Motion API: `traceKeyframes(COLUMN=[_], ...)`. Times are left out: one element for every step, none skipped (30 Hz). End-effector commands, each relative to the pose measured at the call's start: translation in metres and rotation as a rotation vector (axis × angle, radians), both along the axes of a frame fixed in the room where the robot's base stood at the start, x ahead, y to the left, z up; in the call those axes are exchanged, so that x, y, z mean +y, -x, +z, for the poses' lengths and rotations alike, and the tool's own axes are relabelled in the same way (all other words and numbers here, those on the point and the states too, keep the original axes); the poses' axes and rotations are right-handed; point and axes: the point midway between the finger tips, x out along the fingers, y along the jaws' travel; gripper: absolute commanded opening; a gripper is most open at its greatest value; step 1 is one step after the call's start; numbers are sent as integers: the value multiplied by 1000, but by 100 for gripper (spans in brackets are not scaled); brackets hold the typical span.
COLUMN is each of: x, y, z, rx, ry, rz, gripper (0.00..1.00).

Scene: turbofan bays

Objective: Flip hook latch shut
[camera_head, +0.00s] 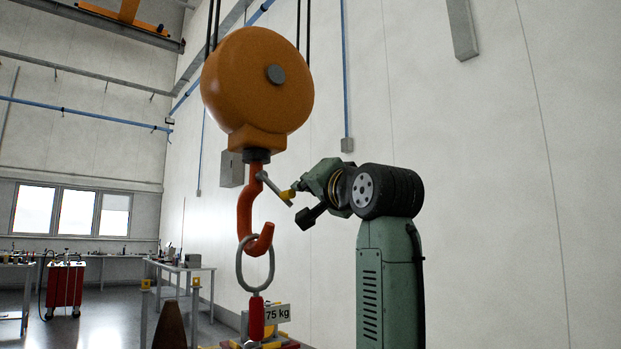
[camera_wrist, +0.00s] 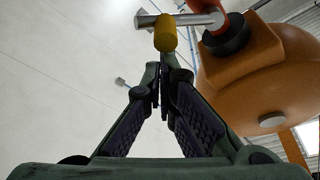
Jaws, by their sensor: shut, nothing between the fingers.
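The red-orange hook (camera_head: 245,205) hangs from a large orange block (camera_head: 257,82). The grey latch bar (camera_head: 272,187) joins the hook's neck and slants down to the right, its free end apart from the hook's tip, so the mouth stands open. A yellow piece (camera_head: 287,194) sits near the bar's outer end. In the wrist view the latch bar (camera_wrist: 195,19) and yellow piece (camera_wrist: 165,33) lie just beyond my fingertips. My gripper (camera_wrist: 163,62) is shut and empty, its tips at or very near the yellow piece; contact is unclear.
A grey ring (camera_head: 240,268) hangs in the hook above a load with a "75 kg" plate (camera_head: 277,313). A brown cone (camera_head: 170,328) stands at lower left. Workbenches (camera_head: 183,268) and a red cart (camera_head: 65,285) are farther back. The wall is on the right.

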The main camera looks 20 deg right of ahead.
Motion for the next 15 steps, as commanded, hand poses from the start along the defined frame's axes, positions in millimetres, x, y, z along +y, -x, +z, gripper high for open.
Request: traceKeyframes(x=[4,5,6,6,8,9,10,11,12,13,13,14,16,16,17], y=[0,0,1,1,1,2,3,3,3,4,4,5,5,5,6], z=[-4,-5,-7,-8,-10,-11,-12,-13,-15,-16,-18,-19,-20,-21,-23], rx=[17,27,40,50,60,72,82,91,105,113,123,133,142,143,142], ry=[-41,-68,-104,-130,-157,-192,-217,-243,-276,-302,-325,-356,-378,-379,-376], rz=[2,1,1,-2,-2,-4,-6,-5,-8,-8,-10,-12,-12,-13,-14], gripper=[0,0,0,0,0,0,0,0,0,0,0,0,0,0,0])
